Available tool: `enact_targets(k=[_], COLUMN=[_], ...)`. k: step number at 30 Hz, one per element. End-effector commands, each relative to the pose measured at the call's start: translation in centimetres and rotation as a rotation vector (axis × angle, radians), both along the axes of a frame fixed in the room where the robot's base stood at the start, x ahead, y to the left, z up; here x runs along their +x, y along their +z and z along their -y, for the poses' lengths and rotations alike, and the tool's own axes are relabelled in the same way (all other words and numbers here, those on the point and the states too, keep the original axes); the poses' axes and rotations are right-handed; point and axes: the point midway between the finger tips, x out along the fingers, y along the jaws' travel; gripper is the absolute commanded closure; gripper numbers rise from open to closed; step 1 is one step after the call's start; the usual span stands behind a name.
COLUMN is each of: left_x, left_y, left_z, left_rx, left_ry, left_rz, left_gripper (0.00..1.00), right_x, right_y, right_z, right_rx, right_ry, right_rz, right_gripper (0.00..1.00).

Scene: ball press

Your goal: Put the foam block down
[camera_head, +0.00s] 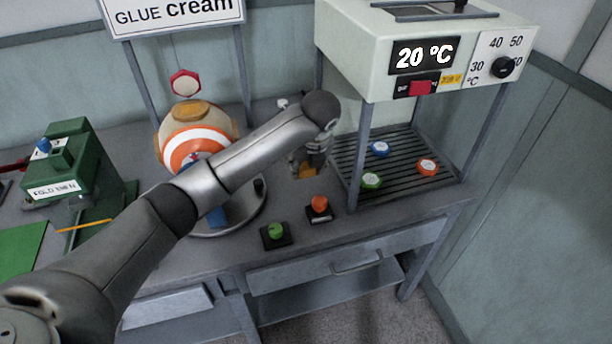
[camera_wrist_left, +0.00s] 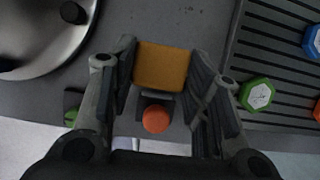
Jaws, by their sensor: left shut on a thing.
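The foam block is an orange-yellow piece (camera_wrist_left: 162,67) between the two fingers of my left gripper (camera_wrist_left: 165,85) in the left wrist view. My left gripper is shut on it. In the head view the left gripper (camera_head: 312,160) points down over the table, between the round machine and the heater grate, and a small part of the block (camera_head: 306,172) shows below it. I cannot tell whether the block touches the table. My right gripper is not in view.
An orange button (camera_head: 319,204) and a green button (camera_head: 275,235) stand near the table's front edge. The slatted grate (camera_head: 398,190) holds blue, green and orange hexagonal pieces under the 20 °C heater (camera_head: 430,60). A round metal base (camera_head: 245,222) lies to the left.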

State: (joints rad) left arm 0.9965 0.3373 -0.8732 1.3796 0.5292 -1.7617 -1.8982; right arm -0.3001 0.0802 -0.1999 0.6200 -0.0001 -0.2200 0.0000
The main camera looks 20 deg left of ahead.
Motion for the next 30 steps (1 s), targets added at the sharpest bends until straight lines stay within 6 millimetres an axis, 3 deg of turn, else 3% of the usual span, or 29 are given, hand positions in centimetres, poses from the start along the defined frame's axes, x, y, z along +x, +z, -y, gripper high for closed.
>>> enact_targets(k=[3, 11, 19, 25, 30], left_x=[1.3, 3.5, 4.2, 4.2, 4.2], left_y=[-2.1, -4.7, -5.6, -8.4, -8.7], left_z=[-0.4, -1.0, -1.2, -1.3, -1.3], left_rx=[0.002, 0.000, 0.001, 0.002, 0.001], left_ry=[0.002, 0.001, 0.000, -0.001, -0.002], left_rz=[-0.006, -0.004, -0.003, -0.004, 0.000], left_gripper=[0.75, 0.75, 0.75, 0.75, 0.75], right_x=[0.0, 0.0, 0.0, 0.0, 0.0], right_y=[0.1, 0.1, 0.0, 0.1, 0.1], right_z=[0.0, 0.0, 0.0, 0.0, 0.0], right_rx=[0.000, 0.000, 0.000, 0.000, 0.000], right_ry=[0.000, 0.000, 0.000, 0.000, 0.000], right_rz=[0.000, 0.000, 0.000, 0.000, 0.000], right_gripper=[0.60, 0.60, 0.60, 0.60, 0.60])
